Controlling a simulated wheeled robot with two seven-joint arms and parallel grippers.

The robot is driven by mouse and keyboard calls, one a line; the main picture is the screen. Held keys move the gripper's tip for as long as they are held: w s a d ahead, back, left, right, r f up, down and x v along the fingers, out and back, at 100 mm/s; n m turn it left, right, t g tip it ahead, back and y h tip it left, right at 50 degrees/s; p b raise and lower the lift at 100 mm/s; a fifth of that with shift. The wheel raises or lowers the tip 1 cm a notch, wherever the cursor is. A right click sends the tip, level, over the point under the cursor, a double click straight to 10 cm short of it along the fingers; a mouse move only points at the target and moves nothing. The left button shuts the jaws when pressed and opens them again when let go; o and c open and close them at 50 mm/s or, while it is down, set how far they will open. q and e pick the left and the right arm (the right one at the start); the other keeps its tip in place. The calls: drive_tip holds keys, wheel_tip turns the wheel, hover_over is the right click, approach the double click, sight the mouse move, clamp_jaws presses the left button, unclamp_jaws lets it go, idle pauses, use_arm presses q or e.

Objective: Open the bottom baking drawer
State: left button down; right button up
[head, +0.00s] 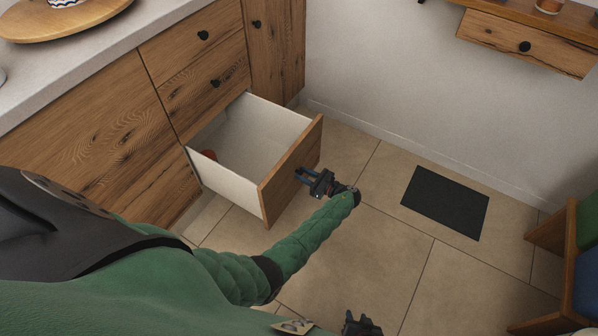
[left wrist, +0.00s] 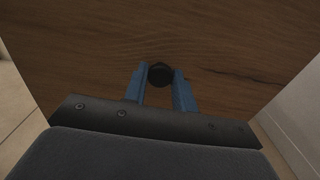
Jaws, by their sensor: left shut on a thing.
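The bottom drawer (head: 291,172) is pulled well out of the wooden cabinet, with its white inside showing. A small reddish-brown thing (head: 209,154) lies inside near the back left and is partly hidden. My left gripper (head: 300,174) is at the outer face of the drawer front. In the left wrist view its blue fingers (left wrist: 160,82) are shut on the round black knob (left wrist: 160,74) of the wooden front. The knob is hidden in the head view. My right gripper (head: 360,326) is low at the bottom edge, away from the drawer; its fingers are not clear.
Closed drawers (head: 205,84) with black knobs are above the open one. A dark mat (head: 446,202) lies on the tiled floor (head: 385,245) to the right. A wall shelf with a drawer (head: 520,45) is at the upper right. A wooden seat (head: 552,232) stands at the right edge.

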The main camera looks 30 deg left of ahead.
use_arm(q)
drive_tip(key=shift+d, duration=0.35)
drive_tip(key=c, duration=1.1)
unclamp_jaws()
drive_tip(key=shift+c, duration=0.2)
drive_tip(key=d, duration=0.7)
drive_tip(key=shift+s+d, duration=0.35)
